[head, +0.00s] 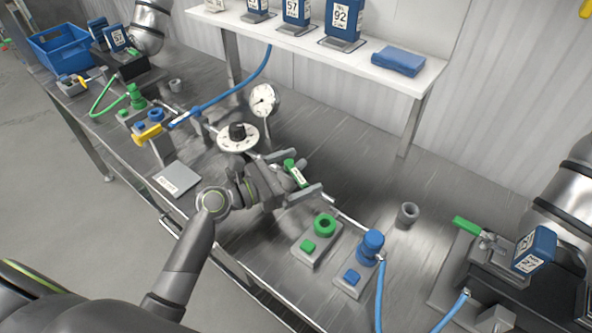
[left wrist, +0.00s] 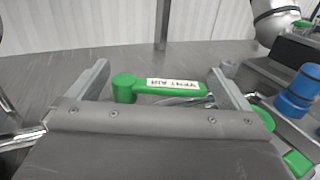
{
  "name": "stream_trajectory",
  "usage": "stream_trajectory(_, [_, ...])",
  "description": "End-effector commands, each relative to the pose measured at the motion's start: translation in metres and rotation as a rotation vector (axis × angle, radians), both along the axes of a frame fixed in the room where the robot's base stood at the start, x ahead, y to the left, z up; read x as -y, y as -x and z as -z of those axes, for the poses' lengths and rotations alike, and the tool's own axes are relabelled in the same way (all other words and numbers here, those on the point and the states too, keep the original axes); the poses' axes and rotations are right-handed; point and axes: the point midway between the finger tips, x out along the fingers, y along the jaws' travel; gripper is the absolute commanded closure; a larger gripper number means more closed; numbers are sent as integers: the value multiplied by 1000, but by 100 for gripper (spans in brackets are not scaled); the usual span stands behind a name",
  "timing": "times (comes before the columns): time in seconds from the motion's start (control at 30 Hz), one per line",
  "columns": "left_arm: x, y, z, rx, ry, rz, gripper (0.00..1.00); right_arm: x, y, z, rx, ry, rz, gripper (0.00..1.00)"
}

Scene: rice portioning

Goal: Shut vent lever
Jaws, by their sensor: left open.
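The vent lever is a green bar with a white label reading VENT AIR. It shows in the head view (head: 296,174) near the middle of the bench and in the left wrist view (left wrist: 165,87). In the wrist view it lies nearly level, with its round hub at the left end. My left gripper (head: 303,172) is open, its two fingers on either side of the lever; they also show in the wrist view (left wrist: 160,72). I see no grip on the lever. My right gripper is not in view.
A dial (head: 237,136) and a round gauge (head: 263,99) stand behind the gripper. A green ring fitting (head: 325,225) and a blue fitting (head: 371,246) stand to its right. A grey cup (head: 407,214) stands farther right. A white shelf (head: 430,77) is behind.

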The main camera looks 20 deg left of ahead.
Motion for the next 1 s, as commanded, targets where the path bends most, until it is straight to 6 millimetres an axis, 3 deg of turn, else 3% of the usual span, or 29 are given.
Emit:
stream_trajectory(0.1, [0, 0, 0, 0, 0, 0, 0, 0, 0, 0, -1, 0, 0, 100])
stream_trajectory(0.53, [0, 0, 0, 0, 1, 0, 56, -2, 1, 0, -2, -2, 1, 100])
stream_trajectory(1.0, [-5, 2, 2, 0, -3, 127, 57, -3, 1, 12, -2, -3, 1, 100])
